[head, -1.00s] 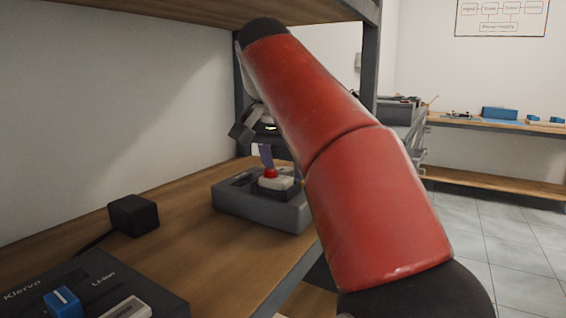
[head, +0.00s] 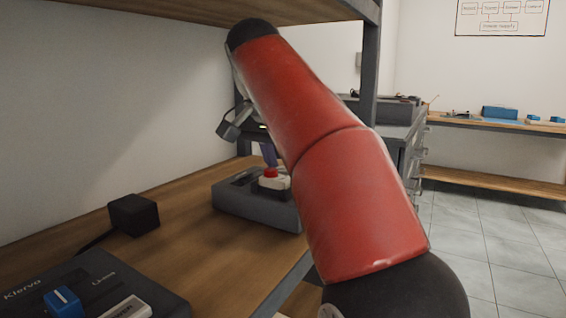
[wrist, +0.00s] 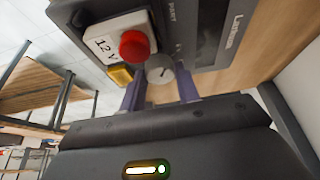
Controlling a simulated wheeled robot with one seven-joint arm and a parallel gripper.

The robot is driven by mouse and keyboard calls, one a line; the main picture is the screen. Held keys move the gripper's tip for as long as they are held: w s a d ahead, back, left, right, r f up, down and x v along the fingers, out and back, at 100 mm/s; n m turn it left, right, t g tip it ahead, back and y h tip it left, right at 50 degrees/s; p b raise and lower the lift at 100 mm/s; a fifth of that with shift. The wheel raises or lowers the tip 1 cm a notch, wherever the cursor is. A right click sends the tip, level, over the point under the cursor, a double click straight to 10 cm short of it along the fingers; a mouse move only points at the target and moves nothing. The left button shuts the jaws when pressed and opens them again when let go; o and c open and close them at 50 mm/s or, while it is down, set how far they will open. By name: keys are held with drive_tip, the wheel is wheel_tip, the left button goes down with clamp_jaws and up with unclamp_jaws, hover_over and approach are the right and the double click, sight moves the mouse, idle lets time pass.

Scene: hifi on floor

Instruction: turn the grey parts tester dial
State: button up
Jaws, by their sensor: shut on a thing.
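The grey parts tester (head: 245,209) stands on the wooden shelf, partly behind my red arm in the head view. In the wrist view its grey dial (wrist: 159,69) is a small round knob with a pointer mark, beside a red button (wrist: 133,46) on a white block marked 12V. The red button also shows in the head view (head: 270,172). My gripper (wrist: 158,83) has purple fingers, one on each side of the dial, and is shut on it. In the head view the dial is hidden.
A black box (head: 134,215) with a cable stands left of the tester. An upper shelf (head: 210,18) hangs above, with a post (head: 370,70) behind my arm.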

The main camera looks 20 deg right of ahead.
drive_tip(key=m, duration=0.2)
drive_tip(key=m+g+h, duration=0.1)
drive_tip(key=m, duration=0.1)
drive_tip(key=shift+w+a+m+g, duration=0.15)
drive_tip(key=shift+m+g, duration=0.15)
drive_tip(key=shift+m, duration=0.1)
idle(0.4)
drive_tip(key=o, duration=0.7)
